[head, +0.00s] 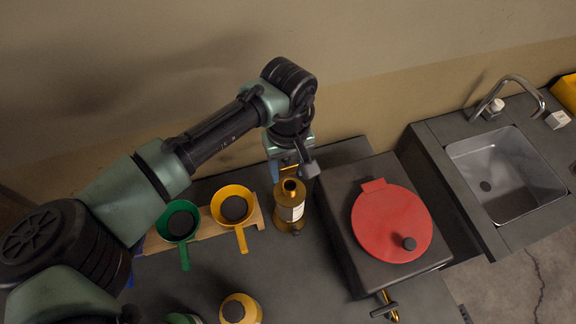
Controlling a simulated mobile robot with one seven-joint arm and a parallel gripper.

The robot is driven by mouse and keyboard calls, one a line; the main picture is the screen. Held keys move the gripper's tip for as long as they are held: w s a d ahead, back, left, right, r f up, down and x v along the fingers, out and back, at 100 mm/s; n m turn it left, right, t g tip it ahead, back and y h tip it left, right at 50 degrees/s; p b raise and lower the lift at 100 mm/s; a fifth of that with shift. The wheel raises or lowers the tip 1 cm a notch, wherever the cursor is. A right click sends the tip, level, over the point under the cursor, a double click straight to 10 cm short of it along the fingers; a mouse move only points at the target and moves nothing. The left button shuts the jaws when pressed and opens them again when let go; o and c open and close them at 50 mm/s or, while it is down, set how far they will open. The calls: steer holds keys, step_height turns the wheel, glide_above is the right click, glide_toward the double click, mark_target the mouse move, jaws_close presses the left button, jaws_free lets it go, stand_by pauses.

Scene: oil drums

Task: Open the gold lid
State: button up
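A gold can (291,205) with a pale label stands upright on the dark counter, just left of the black box. Its narrow gold neck (290,187) shows a dark round centre. I cannot tell whether that is a lid or an opening. My gripper (302,168) points down close behind the neck and slightly to its right. Its fingers are small and partly hidden by my wrist, so I cannot tell whether they touch the can or are open or shut.
A black box with a round red lid (385,215) stands to the right, with a brass tap (388,304) at its front. A green funnel (178,222) and yellow funnel (233,207) sit in a wooden rack. A yellow container (240,308) stands in front. A sink (495,175) is far right.

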steer(key=shift+c, duration=1.4)
steer(key=shift+w, duration=0.1)
steer(key=shift+w+a+r, duration=0.15)
steer(key=shift+w+a, duration=0.05)
steer(key=shift+w, duration=0.45)
steer(key=shift+w+a, duration=0.25)
steer(key=shift+w, duration=0.2)
steer(key=c, duration=0.5)
steer(key=shift+o, duration=0.3)
steer(key=shift+w, duration=0.1)
